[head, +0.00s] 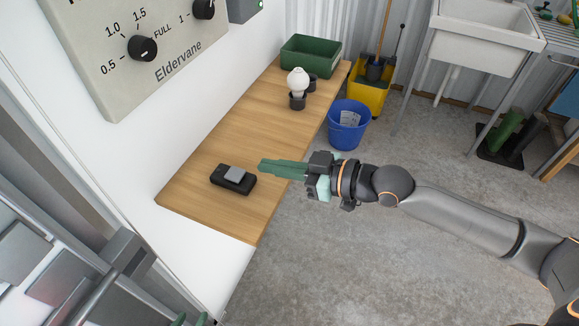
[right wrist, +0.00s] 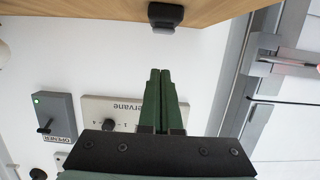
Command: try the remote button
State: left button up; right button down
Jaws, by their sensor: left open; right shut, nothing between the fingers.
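The remote (head: 218,183) is a small black block with a grey button (head: 236,174) on top. It lies on the near end of the wooden bench in the head view. It also shows at the top edge of the right wrist view (right wrist: 165,16). My right gripper (head: 262,165) comes in from the right, shut and empty, its green fingertips just right of the remote and apart from it. Its shut fingers also show in the right wrist view (right wrist: 160,75). Only the green fingertips of my left gripper (head: 190,321) show at the bottom edge of the head view, spread apart.
The wooden bench (head: 230,130) runs along the white wall. A white bulb (head: 298,82) on a dark base and a green bin (head: 311,56) stand at its far end. A blue bucket (head: 348,125) stands on the floor. An opener box (right wrist: 54,117) is on the wall.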

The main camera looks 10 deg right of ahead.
jog(key=shift+v, duration=1.7)
jog(key=shift+r, duration=0.1)
jog(key=s+a+f+m+g+h, duration=0.1)
jog(key=s+a+f+h, duration=0.15)
jog(key=s+f, duration=0.35)
jog(key=s+d+f+m+g+h, duration=0.5)
jog(key=s+d+f+m+h, duration=0.4)
jog(key=s+d+f, duration=0.5)
jog(key=w+a+f+n+t+y+p, duration=0.1)
jog(key=w+a+f+t, duration=0.3)
jog(key=w+f+t, duration=0.1)
jog(key=shift+w+f+t+y+p, duration=0.3)
jog(key=shift+f+t+y+p, duration=0.15)
jog(key=shift+f, duration=0.8)
